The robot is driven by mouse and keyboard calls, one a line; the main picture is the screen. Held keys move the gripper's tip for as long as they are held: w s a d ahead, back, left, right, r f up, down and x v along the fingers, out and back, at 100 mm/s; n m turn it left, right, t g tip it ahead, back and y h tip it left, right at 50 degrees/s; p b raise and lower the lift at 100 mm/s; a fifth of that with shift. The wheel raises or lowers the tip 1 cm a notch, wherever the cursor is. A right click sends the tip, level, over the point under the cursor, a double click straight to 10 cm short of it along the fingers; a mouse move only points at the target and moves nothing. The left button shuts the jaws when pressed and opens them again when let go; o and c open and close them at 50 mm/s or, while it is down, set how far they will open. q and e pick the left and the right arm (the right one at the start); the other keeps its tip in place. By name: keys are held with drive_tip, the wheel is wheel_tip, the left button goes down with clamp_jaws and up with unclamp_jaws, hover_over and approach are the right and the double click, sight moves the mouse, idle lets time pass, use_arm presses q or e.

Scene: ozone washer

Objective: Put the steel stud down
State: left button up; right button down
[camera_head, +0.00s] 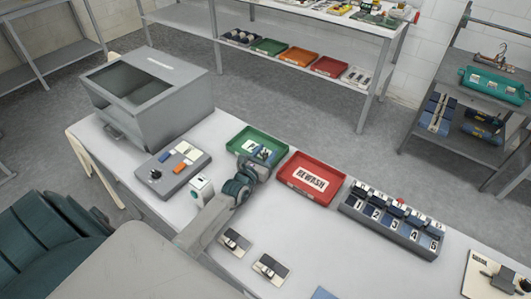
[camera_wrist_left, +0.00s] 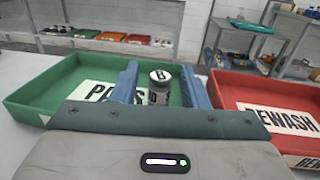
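In the head view my left gripper (camera_head: 262,154) reaches low over the green tray (camera_head: 236,142), and the stud is hard to make out there. My left gripper looks open around the stud. My right gripper is out of view.
A red REWASH tray (camera_head: 309,180) sits right of the green one. Further right is a numbered rack (camera_head: 392,219). A grey washer box (camera_head: 150,95) and a control panel (camera_head: 173,164) are at the left. Two small fixtures (camera_head: 236,243) lie on the front table.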

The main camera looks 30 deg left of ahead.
use_arm(q)
drive_tip(key=shift+s+r+p, duration=0.15)
drive_tip(key=shift+r+p, duration=0.05)
drive_tip(key=shift+p, duration=0.1)
drive_tip(key=s, duration=0.7)
drive_tip(key=shift+s+d, duration=0.15)
drive_tip(key=shift+d, duration=0.05)
